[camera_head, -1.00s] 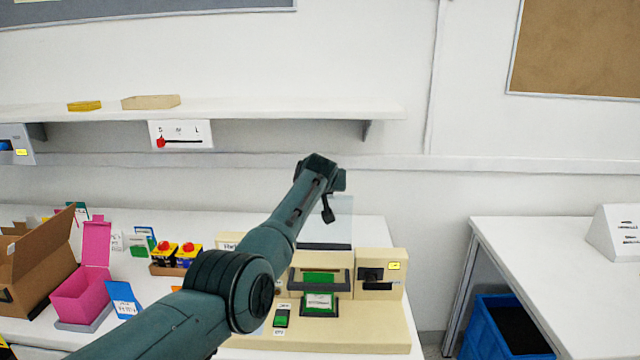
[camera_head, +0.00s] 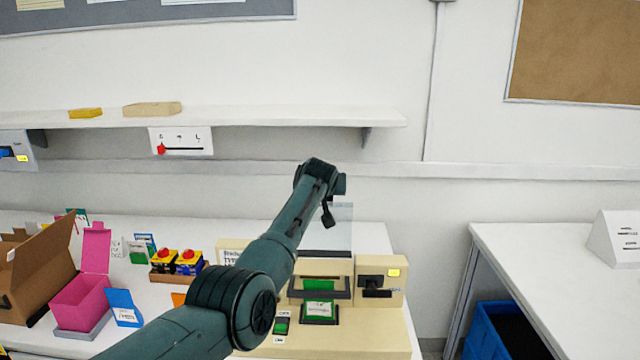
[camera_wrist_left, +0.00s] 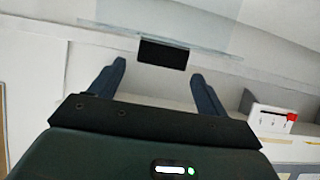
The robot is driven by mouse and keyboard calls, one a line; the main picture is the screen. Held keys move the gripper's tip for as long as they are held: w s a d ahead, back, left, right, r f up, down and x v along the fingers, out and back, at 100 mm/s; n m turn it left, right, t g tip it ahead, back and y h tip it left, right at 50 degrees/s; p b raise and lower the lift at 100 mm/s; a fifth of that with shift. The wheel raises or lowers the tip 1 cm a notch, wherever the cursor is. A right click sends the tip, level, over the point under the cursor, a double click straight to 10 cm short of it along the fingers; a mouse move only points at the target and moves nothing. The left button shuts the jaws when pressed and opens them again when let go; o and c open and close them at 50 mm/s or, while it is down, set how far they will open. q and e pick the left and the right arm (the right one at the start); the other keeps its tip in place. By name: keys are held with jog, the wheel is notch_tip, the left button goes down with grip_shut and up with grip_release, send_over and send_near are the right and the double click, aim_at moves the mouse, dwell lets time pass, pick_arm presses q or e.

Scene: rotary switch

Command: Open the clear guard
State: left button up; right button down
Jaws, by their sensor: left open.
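The clear guard (camera_head: 338,228) is a see-through panel standing upright above the back of the beige machine (camera_head: 350,340), partly hidden by my left arm. In the left wrist view the clear panel (camera_wrist_left: 190,18) crosses the top, with a dark block (camera_wrist_left: 163,54) at its edge. My left gripper (camera_head: 328,215) is at the panel in the head view. In the wrist view its two fingers (camera_wrist_left: 158,70) are apart and empty, with the dark block just beyond and between the tips. I cannot tell whether they touch it. My right gripper is not in view.
A black rotary switch (camera_head: 376,283) sits on the machine's right box. A shelf (camera_head: 300,116) with a slider panel (camera_head: 181,141) runs along the wall above. Red-button boxes (camera_head: 177,262), a pink box (camera_head: 80,300) and a cardboard box (camera_head: 40,275) stand left.

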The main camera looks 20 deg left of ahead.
pick_arm(q)
jog(key=shift+s+d+r, duration=0.2)
jog(key=shift+s+r, duration=0.1)
jog(key=shift+s, duration=0.3)
jog(key=b+v, duration=0.1)
jog(key=v, duration=1)
jog(key=shift+b, duration=0.3)
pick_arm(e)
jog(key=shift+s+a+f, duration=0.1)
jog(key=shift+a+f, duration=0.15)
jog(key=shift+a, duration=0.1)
pick_arm(q)
jog(key=shift+s+a, duration=0.1)
jog(key=shift+s, duration=0.05)
